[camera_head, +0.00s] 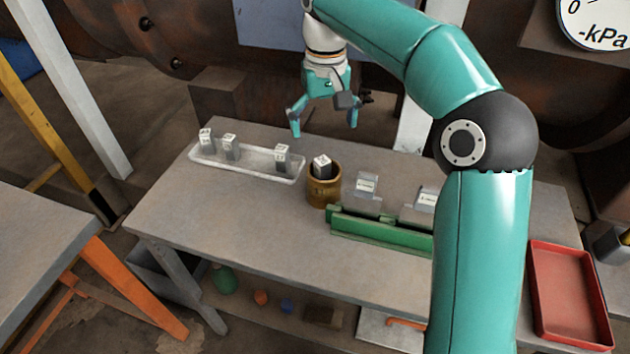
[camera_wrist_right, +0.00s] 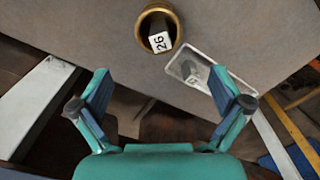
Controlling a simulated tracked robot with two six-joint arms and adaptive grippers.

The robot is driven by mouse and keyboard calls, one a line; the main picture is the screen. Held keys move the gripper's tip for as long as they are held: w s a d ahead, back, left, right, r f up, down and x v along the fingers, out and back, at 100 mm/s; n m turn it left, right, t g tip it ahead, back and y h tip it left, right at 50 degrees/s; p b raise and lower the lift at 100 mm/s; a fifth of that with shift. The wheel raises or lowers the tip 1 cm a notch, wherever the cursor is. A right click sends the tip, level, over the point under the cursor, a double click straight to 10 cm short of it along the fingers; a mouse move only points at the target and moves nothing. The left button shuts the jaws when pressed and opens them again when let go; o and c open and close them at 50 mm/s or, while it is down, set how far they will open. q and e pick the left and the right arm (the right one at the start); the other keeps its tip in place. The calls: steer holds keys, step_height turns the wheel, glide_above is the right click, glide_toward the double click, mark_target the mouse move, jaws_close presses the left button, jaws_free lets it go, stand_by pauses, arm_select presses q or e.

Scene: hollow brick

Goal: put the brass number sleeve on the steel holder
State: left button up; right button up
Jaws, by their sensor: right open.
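A round brass-coloured cup (camera_head: 322,193) stands on the grey bench. A small steel-grey block (camera_head: 322,167) with a white top sticks up inside it, slightly tilted. In the right wrist view the block's white face (camera_wrist_right: 159,42) reads 26, inside the cup's rim (camera_wrist_right: 142,24). I cannot tell for sure which part is the brass number sleeve. Grey blocks with white labels (camera_head: 366,187) stand by a green rail (camera_head: 380,233), right of the cup. My right gripper (camera_head: 324,128) is open and empty, above and behind the cup. My left gripper is not in view.
A pale tray (camera_head: 248,164) holds 3 labelled grey blocks left of the cup. My right arm hides the bench's right part. A red tray (camera_head: 568,292) lies at the right. The bench's front left (camera_head: 230,220) is clear.

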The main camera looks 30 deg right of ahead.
mark_target(324, 161)
step_height(324, 161, down, 10)
steer(key=shift+d+r+b, duration=0.1)
steer(key=shift+b, duration=0.8)
steer(key=shift+s+f, duration=0.1)
steer(key=shift+f, duration=3)
steer(key=shift+c, duration=0.3)
steer(key=c, duration=1.6)
steer(key=shift+r, duration=0.1)
